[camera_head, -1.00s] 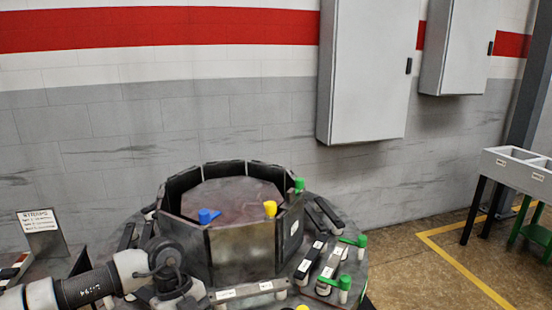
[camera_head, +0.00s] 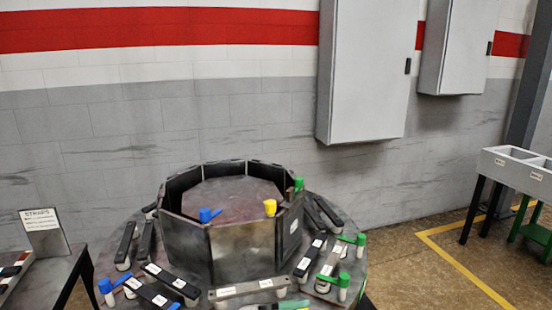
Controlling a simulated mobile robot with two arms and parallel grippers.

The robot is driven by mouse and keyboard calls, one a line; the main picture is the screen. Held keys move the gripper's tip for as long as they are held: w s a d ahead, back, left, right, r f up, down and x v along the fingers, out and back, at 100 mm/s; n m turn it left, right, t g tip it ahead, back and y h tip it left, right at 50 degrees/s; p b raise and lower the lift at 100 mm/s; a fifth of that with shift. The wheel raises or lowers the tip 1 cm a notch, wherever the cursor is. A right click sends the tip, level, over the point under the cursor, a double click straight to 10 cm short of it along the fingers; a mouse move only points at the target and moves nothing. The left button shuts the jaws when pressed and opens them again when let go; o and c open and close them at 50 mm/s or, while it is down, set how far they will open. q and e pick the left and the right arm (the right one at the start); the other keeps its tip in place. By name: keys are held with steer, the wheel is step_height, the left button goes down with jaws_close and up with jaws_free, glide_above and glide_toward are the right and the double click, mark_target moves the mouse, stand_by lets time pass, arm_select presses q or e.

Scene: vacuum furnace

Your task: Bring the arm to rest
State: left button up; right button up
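Neither of my arms nor grippers shows in the head view now. The furnace's ring of upright dark panels (camera_head: 243,250) stands on a round grey base (camera_head: 350,228). Several dark labelled straps (camera_head: 171,280) lie around the ring on the base. Green-topped pegs (camera_head: 344,281) stand at its right, and a blue-topped peg (camera_head: 105,288) stands at its front left.
A side table (camera_head: 60,272) with a straps sign (camera_head: 42,224) stands at the left. A grey bin stand (camera_head: 516,175) and a green stool (camera_head: 535,233) are at the right. Grey cabinets (camera_head: 366,70) hang on the wall. The floor (camera_head: 410,265) right of the base is clear.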

arm_select(q)
steer(key=w+a+f+n+t+y, duration=0.2)
steer(key=a+n+t+y, duration=0.55)
steer(key=n, duration=0.25)
steer(key=w+a+f+n+t+y, duration=0.1)
steer(key=a+f+n+t+y, duration=0.1)
steer(key=a+n+t+y, duration=0.7)
steer(key=s+a+f+n+g+y, duration=0.15)
steer(key=s+a+f+g, duration=0.25)
steer(key=s+f+g, duration=0.55)
steer(key=s+a+f+n+g+y, duration=0.1)
steer(key=s+a+f+n+g, duration=0.3)
steer(key=s+f, duration=0.55)
steer(key=s+f+g, duration=0.1)
steer(key=s+f, duration=0.1)
steer(key=f, duration=1)
steer(key=s+f+g, duration=0.1)
steer(key=s+f, duration=0.1)
steer(key=f, duration=1)
steer(key=s+a+f+m+g, duration=0.1)
steer(key=s+a+f, duration=0.2)
steer(key=s+f, duration=1.2)
steer(key=shift+s+f+g, duration=0.3)
steer(key=shift+f, duration=0.15)
